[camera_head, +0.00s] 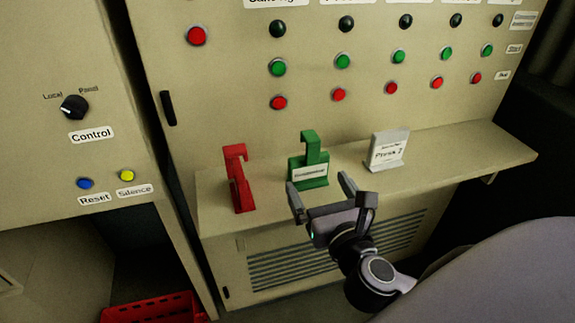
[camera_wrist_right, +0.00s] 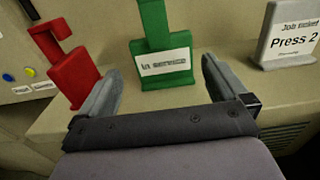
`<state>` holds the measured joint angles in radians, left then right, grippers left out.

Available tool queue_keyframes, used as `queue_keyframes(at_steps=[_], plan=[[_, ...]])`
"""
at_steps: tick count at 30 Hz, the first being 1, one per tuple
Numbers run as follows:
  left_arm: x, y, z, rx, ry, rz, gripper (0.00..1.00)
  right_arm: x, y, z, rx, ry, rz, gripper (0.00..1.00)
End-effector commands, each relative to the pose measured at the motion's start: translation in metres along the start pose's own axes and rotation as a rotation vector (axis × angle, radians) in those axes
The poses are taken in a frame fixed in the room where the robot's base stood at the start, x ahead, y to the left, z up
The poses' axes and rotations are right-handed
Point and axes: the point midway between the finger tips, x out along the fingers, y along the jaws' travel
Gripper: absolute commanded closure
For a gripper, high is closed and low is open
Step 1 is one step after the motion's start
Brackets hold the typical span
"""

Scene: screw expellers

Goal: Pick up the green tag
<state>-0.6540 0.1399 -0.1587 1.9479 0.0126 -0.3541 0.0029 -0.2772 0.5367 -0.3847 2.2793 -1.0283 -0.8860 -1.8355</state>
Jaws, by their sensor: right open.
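The green tag (camera_head: 309,165) stands upright on the narrow shelf of the cabinet, between a red tag and a white one. It has a hook-shaped top and a white label, which reads "In service" in the right wrist view (camera_wrist_right: 165,62). My right gripper (camera_head: 318,188) is open and empty, just in front of the green tag. In the right wrist view its two fingers (camera_wrist_right: 160,85) point toward the tag, one to each side of its lower part, and the tag appears beyond them. My left gripper is not in view.
The red tag (camera_head: 238,180) stands left of the green one. The white "Press 2" tag (camera_head: 387,152) stands to the right. The shelf (camera_head: 455,150) is bare farther right. Behind rises a panel with red and green buttons (camera_head: 343,61). A red crate (camera_head: 150,311) is at the lower left.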

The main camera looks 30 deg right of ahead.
Motion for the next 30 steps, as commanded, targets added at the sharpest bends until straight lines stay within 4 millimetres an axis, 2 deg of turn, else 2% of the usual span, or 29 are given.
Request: queue_keyframes(at_steps=[3, 11, 21, 30], plan=[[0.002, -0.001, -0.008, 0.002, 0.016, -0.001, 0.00, 0.005, 0.000, 0.001, -0.009, -0.004, -0.001, 0.00], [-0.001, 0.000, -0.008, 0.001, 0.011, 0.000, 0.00, 0.027, -0.001, 0.003, -0.007, -0.004, 0.000, 0.00], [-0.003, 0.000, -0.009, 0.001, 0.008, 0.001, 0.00, 0.068, -0.002, 0.003, -0.005, -0.001, 0.000, 0.00], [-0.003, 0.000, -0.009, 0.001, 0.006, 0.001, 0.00, 0.071, -0.002, 0.003, -0.005, 0.000, 0.001, 0.00]])
